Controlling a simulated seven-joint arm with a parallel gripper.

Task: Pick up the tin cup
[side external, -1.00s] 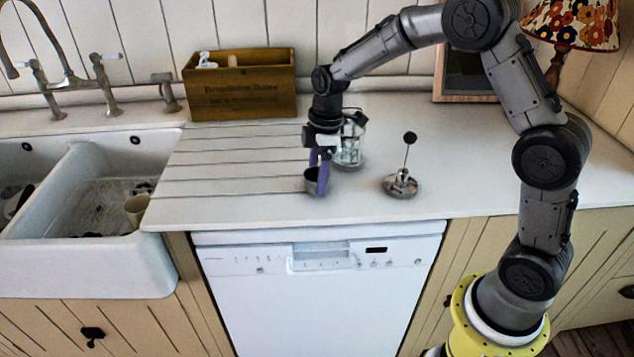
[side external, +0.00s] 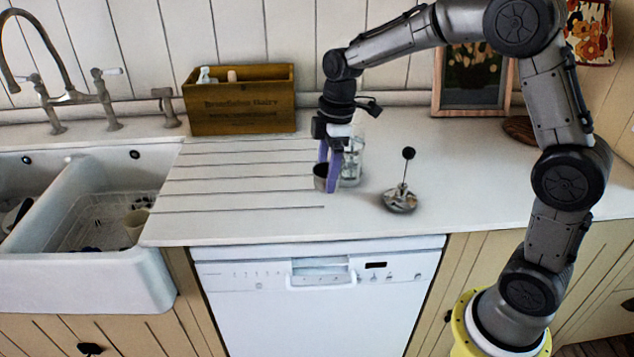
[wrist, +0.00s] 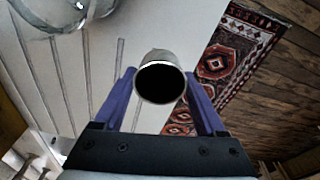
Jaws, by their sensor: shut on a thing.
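The tin cup (side external: 321,178) is a small grey metal cup between the purple fingers of my gripper (side external: 328,181) in the side external view. My gripper points down and is shut on the cup, which appears to be a little above the white worktop. In the wrist view the cup (wrist: 161,83) shows its round rim and dark inside, with a finger of my gripper (wrist: 160,76) on each side. The fingers hide part of the cup in the side view.
A glass jar (side external: 351,163) stands just behind and right of the cup. A metal plunger (side external: 400,200) with an upright rod stands farther right. A wooden box (side external: 240,100) is at the back left, and the sink (side external: 100,215) is at left. The worktop (side external: 230,212) left of the cup is clear.

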